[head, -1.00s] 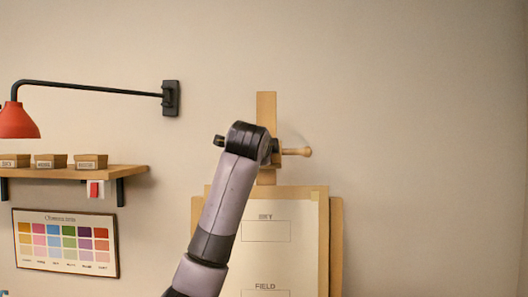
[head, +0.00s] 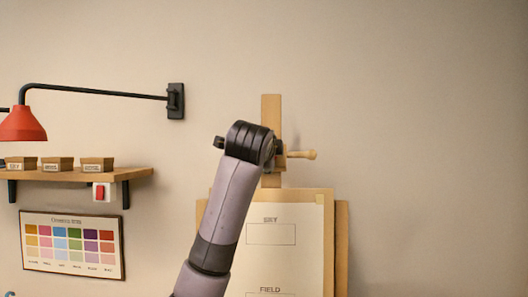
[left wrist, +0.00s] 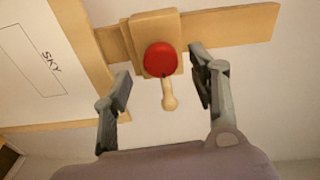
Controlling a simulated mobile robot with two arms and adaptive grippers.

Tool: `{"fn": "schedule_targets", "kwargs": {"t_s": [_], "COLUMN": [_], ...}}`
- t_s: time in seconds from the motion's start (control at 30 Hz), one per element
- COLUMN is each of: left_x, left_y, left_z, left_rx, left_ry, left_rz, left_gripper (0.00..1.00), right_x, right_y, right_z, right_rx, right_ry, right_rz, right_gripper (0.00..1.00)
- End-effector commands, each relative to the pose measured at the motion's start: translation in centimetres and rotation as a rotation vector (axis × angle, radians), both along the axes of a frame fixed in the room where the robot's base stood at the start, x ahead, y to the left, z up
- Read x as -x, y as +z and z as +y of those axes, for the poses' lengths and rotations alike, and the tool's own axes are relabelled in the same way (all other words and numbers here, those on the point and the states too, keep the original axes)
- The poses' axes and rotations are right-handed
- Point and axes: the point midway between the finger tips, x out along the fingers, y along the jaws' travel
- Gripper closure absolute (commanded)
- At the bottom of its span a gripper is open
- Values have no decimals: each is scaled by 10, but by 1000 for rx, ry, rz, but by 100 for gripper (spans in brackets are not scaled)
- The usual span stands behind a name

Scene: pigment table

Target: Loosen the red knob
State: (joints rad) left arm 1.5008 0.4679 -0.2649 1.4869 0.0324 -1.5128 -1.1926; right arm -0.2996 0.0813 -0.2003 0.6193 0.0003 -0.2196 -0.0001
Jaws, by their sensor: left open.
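The red knob (left wrist: 160,59) is round and sits on a wooden block of the easel in the left wrist view. A pale wooden peg (left wrist: 168,94) sticks out beside it; the peg also shows in the head view (head: 302,154). My left gripper (left wrist: 162,78) is open, with one finger on each side of the knob and peg, apart from both. My right gripper is in neither view.
The easel post (head: 271,108) rises behind a board with a sheet (head: 285,215) marked SKY and FIELD. A shelf (head: 80,174) with small boxes, a red lamp (head: 22,124) and a colour chart (head: 72,244) are at the left. The wall at the right is bare.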

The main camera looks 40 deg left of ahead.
Motion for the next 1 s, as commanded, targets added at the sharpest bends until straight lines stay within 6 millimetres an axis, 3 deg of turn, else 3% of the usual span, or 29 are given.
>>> {"fn": "schedule_targets", "kwargs": {"t_s": [0.2, 0.4, 1.0], "left_x": [43, 68, 76], "left_y": [6, 8, 9], "left_z": [-21, -33, -36], "left_rx": [-2, -1, 0], "left_ry": [-3, -2, -1], "left_rz": [-5, -3, -1], "left_gripper": [46, 46, 46], "right_x": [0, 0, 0], "right_y": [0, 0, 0], "right_z": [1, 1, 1], "right_rx": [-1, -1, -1], "right_ry": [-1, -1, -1], "right_rz": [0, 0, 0], "right_gripper": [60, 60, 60]}}
